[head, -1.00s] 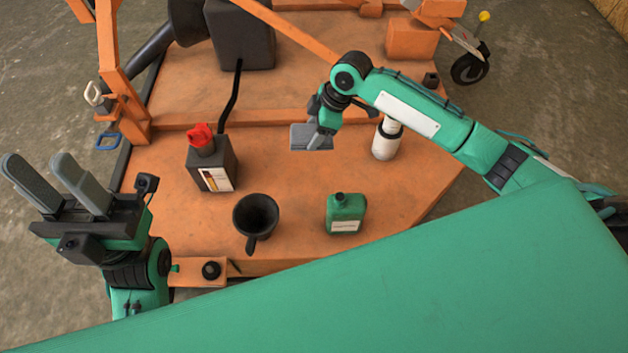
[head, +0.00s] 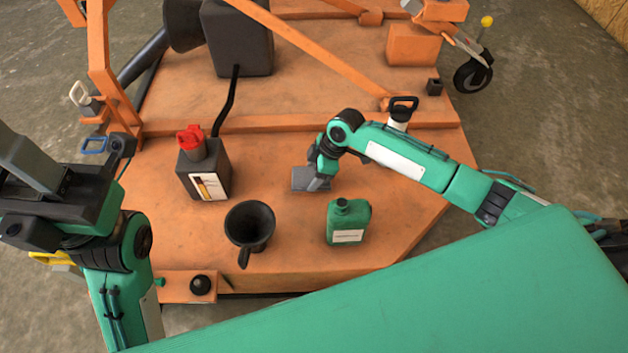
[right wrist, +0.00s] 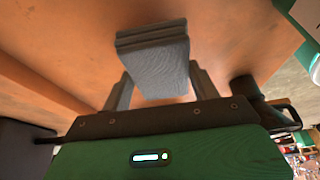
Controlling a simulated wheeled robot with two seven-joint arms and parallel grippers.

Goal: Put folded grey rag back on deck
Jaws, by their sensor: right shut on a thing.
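The folded grey rag (head: 305,179) is a small flat block between the fingers of my right gripper (head: 320,182), over the orange deck (head: 290,152). In the right wrist view the rag (right wrist: 158,68) shows its layered edge, with the two fingers on either side of it. It is low over the deck; I cannot tell whether it touches. My left gripper (head: 40,165) is at the left edge of the head view, empty, its fingers apart and partly cut off by the frame.
On the deck stand a dark can with a red cap (head: 205,172), a black funnel-like cup (head: 250,226) and a green jug (head: 348,222). A white container with a black handle (head: 400,114) is partly behind my right arm. An orange rail crosses behind.

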